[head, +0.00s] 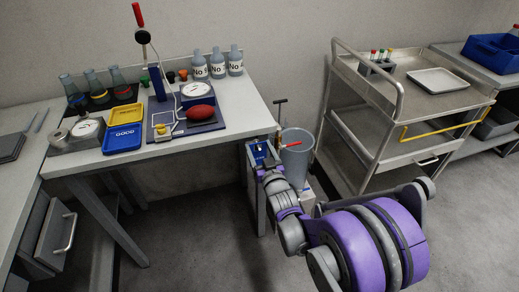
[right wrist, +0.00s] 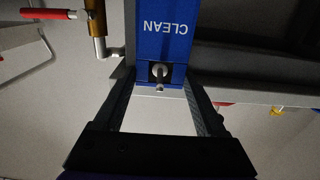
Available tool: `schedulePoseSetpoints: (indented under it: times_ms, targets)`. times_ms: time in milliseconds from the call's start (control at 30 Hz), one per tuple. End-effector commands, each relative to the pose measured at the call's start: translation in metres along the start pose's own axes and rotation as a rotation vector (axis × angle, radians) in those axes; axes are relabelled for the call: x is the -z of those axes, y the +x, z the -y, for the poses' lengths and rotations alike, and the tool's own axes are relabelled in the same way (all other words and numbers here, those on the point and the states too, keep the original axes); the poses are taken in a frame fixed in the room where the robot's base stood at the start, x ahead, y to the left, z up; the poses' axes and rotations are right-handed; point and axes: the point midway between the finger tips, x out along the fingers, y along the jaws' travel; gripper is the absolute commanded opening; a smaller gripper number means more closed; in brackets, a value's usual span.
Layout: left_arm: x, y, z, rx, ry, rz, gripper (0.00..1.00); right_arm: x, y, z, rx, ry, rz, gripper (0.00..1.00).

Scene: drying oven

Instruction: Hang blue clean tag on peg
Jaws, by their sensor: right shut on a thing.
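The blue tag (right wrist: 165,38), with CLEAN in white letters upside down in the right wrist view, lies between the two fingers of my right gripper (right wrist: 158,85). The gripper is shut on the tag's near end. A grey peg end (right wrist: 158,70) shows at the dark hole in that end; how far it passes through I cannot tell. In the head view the tag (head: 262,150) is a small blue patch at the tip of my right gripper (head: 264,166), beside the table's right end. My left gripper is not in view.
A red-handled part (right wrist: 45,14) on a brass-coloured post is close to the tag. A grey bin (head: 296,160) stands behind the gripper, and a steel cart (head: 350,125) to the right. The table (head: 240,105) holds bottles, trays and scales.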

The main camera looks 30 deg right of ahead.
Motion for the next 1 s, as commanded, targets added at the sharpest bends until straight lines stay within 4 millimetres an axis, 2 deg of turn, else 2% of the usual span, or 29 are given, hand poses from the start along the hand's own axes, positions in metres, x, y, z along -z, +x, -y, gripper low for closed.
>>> schedulePoseSetpoints:
  times_ms: [300,333,433,467,767,867,1000]
  targets:
    - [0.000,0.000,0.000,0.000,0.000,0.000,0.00,0.000,0.000,0.000,0.000,0.000,0.000,0.23]
    - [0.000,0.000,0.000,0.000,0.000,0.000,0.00,0.000,0.000,0.000,0.000,0.000,0.000,0.79]
    - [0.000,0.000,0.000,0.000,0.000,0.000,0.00,0.000,0.000,0.000,0.000,0.000,0.000,0.97]
    - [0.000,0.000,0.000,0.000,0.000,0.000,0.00,0.000,0.000,0.000,0.000,0.000,0.000,1.00]
    - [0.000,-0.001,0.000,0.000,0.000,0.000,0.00,0.000,-0.005,0.000,0.000,0.000,0.000,1.00]
    - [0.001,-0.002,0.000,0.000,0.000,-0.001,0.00,0.000,-0.017,0.000,0.000,0.000,0.000,1.00]
    - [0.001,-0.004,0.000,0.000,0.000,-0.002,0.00,0.001,-0.045,0.000,0.000,0.000,0.000,1.00]
